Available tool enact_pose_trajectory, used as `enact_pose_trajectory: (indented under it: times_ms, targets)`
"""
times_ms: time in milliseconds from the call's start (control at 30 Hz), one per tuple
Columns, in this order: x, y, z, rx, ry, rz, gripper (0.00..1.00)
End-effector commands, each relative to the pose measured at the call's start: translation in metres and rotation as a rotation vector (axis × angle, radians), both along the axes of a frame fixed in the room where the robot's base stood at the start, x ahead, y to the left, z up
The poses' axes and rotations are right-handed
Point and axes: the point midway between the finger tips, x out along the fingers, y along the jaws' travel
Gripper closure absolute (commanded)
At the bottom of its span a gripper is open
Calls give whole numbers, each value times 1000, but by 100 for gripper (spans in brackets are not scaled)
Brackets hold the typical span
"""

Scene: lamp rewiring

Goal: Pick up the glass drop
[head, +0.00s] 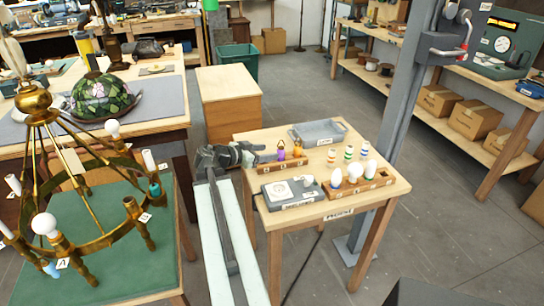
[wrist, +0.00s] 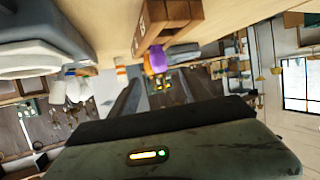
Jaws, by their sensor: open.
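A small purple glass drop (head: 281,154) stands on a low wooden rack (head: 284,164) on the small wooden table, with an amber drop (head: 297,150) to its right. My gripper (head: 264,158) is low over the table, just left of the purple drop. In the wrist view, which is turned over with the tabletop above, the purple drop (wrist: 157,59) shows beyond and between the tips of my open gripper (wrist: 158,82). The rack (wrist: 165,20) is close to it. I cannot tell whether either finger touches the drop.
The small table (head: 238,129) also holds a grey tray (head: 318,133), several striped pieces, a rack with white bulbs (head: 354,173), and a grey device (head: 292,190) near the front. A grey post (head: 398,120) stands at its right. A brass chandelier (head: 85,225) stands left.

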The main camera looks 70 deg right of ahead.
Motion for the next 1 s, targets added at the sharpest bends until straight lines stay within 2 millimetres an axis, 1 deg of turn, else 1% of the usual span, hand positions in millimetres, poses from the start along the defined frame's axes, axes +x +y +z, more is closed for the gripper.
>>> enact_pose_trajectory:
  times_ms: [33,133,333,467,533,700,800,1000]
  targets:
    - [-4,-3,2,-13,-3,-8,44]
    - [-6,-4,2,-17,-4,-10,44]
    - [-15,-23,-8,-15,-4,-12,44]
    - [-18,-26,-8,-14,-3,-12,44]
    - [-20,-31,-10,-14,-4,-13,44]
    - [-32,-55,-23,-12,-4,-15,44]
    - [-39,-67,-27,-12,-4,-15,44]
    - [-40,-69,-25,-12,-4,-13,44]
